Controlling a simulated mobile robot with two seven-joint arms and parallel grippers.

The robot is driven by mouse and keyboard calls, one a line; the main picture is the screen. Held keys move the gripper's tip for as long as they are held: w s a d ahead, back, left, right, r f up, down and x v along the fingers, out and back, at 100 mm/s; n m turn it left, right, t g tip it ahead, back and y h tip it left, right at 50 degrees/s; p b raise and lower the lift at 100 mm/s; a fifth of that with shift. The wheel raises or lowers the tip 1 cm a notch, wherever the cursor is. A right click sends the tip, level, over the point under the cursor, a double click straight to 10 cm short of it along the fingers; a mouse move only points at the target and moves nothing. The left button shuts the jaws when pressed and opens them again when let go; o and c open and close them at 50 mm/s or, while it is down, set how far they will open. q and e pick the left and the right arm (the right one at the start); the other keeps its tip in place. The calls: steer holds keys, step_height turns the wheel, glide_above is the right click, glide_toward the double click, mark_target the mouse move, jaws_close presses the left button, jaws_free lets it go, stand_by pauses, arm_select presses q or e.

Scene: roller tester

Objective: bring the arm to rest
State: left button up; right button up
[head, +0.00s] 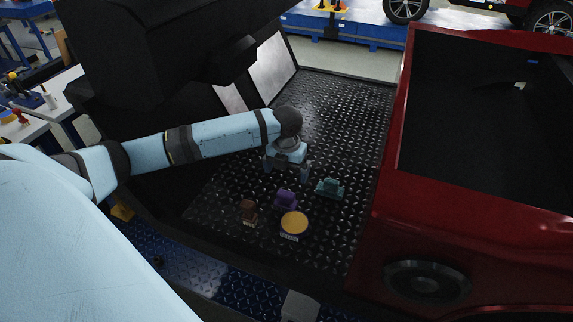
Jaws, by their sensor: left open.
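My left arm (210,138) comes in from the left and stretches over the black diamond-plate surface (345,112). My left gripper (288,168) points down above this plate, behind the small objects on it. It is open, and I see nothing between its fingers. My right gripper is not in view.
A purple object (286,199), a teal object (330,188), a brown object (248,211) and a yellow disc (294,223) are on the plate near the gripper. A red vehicle body (470,215) stands at the right. A black machine housing (150,50) rises at the upper left.

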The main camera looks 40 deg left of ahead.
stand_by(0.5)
arm_select(q)
steer(key=s+d+f+n+t+h, duration=0.1)
steer(key=s+d+f+n, duration=0.2)
steer(key=s+d+n, duration=0.4)
steer(key=s+d+f+n+t+h, duration=0.1)
steer(key=s+d+f+n, duration=0.1)
steer(key=s+d+n, duration=0.5)
steer(key=s+r+n+t+y, duration=0.2)
steer(key=s+r+n, duration=0.2)
steer(key=s+n, duration=1.1)
steer(key=w+d+f+t+h+p, duration=0.3)
steer(key=w+d+f+t, duration=0.3)
steer(key=f, duration=0.3)
steer(key=shift+w+f+t+p, duration=0.4)
steer(key=shift+w+p, duration=0.15)
